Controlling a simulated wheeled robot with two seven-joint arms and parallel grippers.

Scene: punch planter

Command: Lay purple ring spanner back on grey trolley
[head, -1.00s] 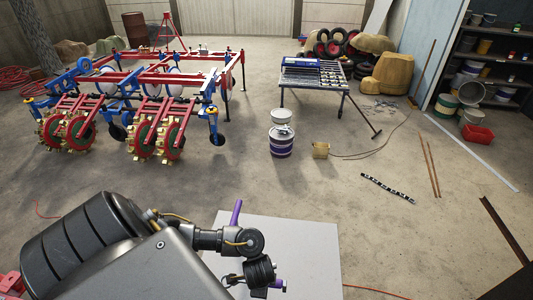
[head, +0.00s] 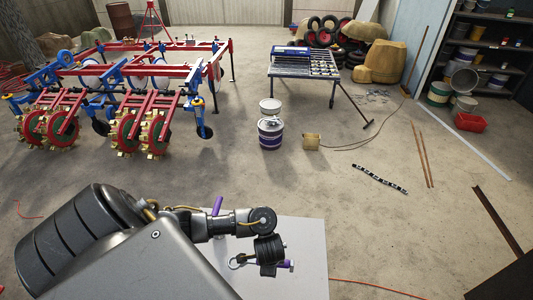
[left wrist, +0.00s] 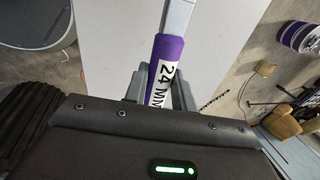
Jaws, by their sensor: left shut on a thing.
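The purple ring spanner (head: 286,264) is in my left gripper (head: 268,262). In the head view its grey ring end shows left of the fingers and its purple grip right of them. In the left wrist view the purple sleeve (left wrist: 166,62) reads "24 MM" and sits between the shut fingers (left wrist: 158,90), with the grey shaft running up. The grey trolley (head: 308,240) has a plain flat top beneath the gripper. I cannot tell whether the spanner touches it. A second purple bar (head: 217,205) stands at the trolley's far left edge, partly hidden by my arm. My right gripper is not seen.
A purple-striped tin (head: 271,134) and a small tan box (head: 312,142) stand on the floor beyond the trolley. A red and blue planter (head: 130,90) fills the left. A tool table (head: 305,65) stands farther back. A striped bar (head: 380,179) lies right; the floor between is clear.

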